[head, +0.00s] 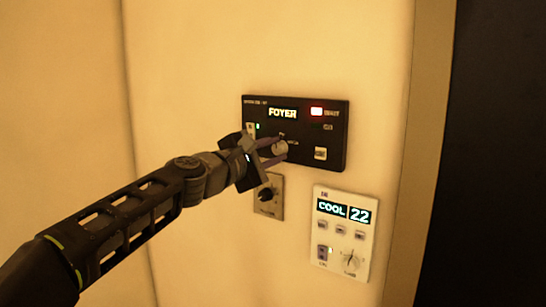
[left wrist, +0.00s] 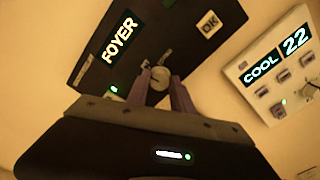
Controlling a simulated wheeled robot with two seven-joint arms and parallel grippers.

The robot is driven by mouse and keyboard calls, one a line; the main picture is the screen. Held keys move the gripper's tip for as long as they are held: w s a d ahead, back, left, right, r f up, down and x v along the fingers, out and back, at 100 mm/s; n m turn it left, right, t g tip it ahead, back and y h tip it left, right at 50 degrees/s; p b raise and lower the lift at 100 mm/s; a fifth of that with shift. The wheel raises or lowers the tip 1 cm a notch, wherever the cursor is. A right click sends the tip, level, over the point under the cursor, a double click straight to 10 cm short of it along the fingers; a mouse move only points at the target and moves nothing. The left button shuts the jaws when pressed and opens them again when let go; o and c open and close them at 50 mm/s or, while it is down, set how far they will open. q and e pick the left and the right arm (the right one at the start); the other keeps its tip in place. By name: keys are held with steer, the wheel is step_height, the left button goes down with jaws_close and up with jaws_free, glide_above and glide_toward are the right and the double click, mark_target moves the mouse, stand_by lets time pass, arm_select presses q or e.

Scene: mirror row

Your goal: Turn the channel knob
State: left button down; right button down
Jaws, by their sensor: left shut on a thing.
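A black panel (head: 335,135) on the wall has a lit display reading "FOYER" (head: 283,113), and a round pale knob (head: 280,148) below it. My left gripper (head: 276,151) is at this knob, its fingers on either side and shut on it. In the left wrist view the knob (left wrist: 157,82) sits between the two purple-grey fingers (left wrist: 158,88), with the "FOYER" display (left wrist: 121,39) to its upper left. The fingers hide part of the knob's sides. My right gripper is not in view.
A white thermostat panel (head: 325,277) reading "COOL 22" is at the lower right, with buttons and its own knob (head: 350,260). A small plate with a dark knob (head: 266,194) is just below the black panel. A dark opening (head: 490,150) lies right of the wall edge.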

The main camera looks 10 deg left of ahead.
arm_select(q)
steer(key=m+b, duration=0.1)
steer(key=m, duration=0.2)
steer(key=shift+f+m, duration=0.15)
steer(key=shift+m, duration=0.25)
steer(key=m+b, duration=0.2)
steer(key=m, duration=0.1)
steer(key=shift+m, duration=0.3)
steer(key=m+b, duration=0.2)
steer(key=m, duration=0.1)
steer(key=shift+f+m, duration=0.1)
steer(key=shift+m, duration=0.2)
steer(key=shift+m+b, duration=0.65)
steer(key=shift+m, duration=0.85)
steer(key=c, duration=1.1)
jaws_free()
steer(key=shift+r, duration=0.2)
